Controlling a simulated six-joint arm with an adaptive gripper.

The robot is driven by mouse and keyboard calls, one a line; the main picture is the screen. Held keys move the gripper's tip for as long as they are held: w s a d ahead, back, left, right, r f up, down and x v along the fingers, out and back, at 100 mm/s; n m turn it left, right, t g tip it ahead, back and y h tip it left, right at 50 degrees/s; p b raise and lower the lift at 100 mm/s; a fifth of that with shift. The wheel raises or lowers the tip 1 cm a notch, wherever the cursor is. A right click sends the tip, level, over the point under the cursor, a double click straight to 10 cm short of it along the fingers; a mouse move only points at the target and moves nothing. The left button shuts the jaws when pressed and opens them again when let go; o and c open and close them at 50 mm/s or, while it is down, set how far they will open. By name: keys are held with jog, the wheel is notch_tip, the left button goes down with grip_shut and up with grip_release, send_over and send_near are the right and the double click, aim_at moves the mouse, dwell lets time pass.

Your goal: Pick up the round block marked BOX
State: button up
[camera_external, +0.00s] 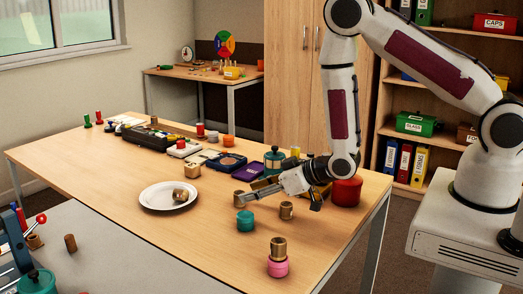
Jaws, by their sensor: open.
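No marking BOX can be read on any block at this size, so I cannot tell which round block bears it. Small brown round blocks stand on the table: one under my gripper (286,211), one left of it by a grey finger (239,199), and one on the white plate (180,195). A brass-coloured round piece (278,247) stands on a pink round piece (278,267) at the front. My gripper (279,202) is low over the table's right part, open, its fingers spread. I see nothing held in it.
A teal round piece (245,220) stands close to the gripper. A red pot (346,191) is just right of it. Dark trays (227,163) and small items crowd behind. The wooden table (180,235) is clear in front of the plate (155,205).

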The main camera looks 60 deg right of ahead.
aim_at(239, 192)
jog(key=shift+w+f, duration=0.15)
jog(key=shift+w, duration=0.1)
jog(key=shift+x, duration=2.45)
jog(key=c, duration=1)
